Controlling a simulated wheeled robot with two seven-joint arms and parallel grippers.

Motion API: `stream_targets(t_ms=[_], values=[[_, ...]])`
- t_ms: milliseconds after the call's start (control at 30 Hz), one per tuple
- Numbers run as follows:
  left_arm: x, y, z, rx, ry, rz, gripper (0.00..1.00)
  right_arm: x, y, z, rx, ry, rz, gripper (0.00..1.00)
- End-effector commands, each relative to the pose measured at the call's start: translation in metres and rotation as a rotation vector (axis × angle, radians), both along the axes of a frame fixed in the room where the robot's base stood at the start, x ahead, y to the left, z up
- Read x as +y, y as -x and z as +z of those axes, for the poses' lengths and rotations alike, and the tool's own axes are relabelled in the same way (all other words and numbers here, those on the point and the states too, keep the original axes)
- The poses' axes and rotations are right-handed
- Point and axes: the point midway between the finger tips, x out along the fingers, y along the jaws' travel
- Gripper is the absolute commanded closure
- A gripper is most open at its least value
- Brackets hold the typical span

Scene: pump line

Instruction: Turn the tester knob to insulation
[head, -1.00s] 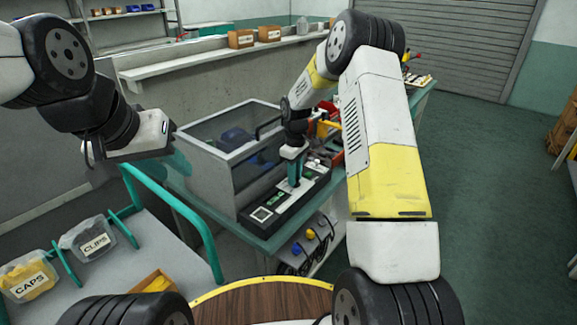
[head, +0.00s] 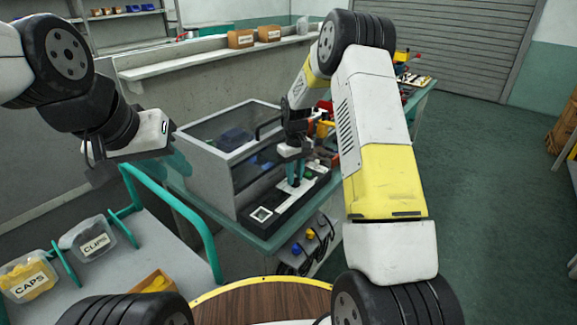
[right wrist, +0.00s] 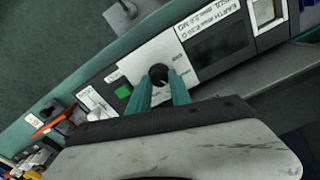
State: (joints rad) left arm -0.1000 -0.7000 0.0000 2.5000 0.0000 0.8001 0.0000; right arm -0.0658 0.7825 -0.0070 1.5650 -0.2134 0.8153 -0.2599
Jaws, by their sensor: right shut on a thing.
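The tester (head: 262,215) is a long dark box with a pale panel on the bench's front edge, beside a grey clear-lidded enclosure. In the right wrist view its round black knob (right wrist: 158,73) sits on the white panel beside a green square. My right gripper (head: 294,182) is above the tester, pointing down; in the right wrist view its two teal fingers (right wrist: 162,86) are shut on the knob. The small marks around the knob are too blurred to read, so its setting is unclear. My left gripper (head: 176,164) hangs left of the enclosure, away from the tester; its finger gap is not clear.
The enclosure (head: 212,170) stands close behind and left of the tester. A trolley with a teal rail (head: 180,215) and bins marked CAPS (head: 30,277) and CLIPS (head: 90,238) is at lower left. Open floor lies to the right.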

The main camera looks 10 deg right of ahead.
Motion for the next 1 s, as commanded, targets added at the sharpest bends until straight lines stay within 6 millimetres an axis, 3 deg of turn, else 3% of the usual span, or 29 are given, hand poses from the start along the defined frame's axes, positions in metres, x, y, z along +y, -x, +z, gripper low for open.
stream_targets(t_ms=[433, 1000], values=[[0.0000, 0.0000, 0.0000, 0.000, 0.000, 0.000, 0.67, -0.0007, -0.0008, 0.0005, -0.001, 0.000, -0.253, 1.00], [0.0000, 0.0000, 0.0000, 0.000, 0.000, 0.000, 0.67, -0.0012, -0.0007, 0.0005, -0.001, 0.000, -0.299, 1.00]])
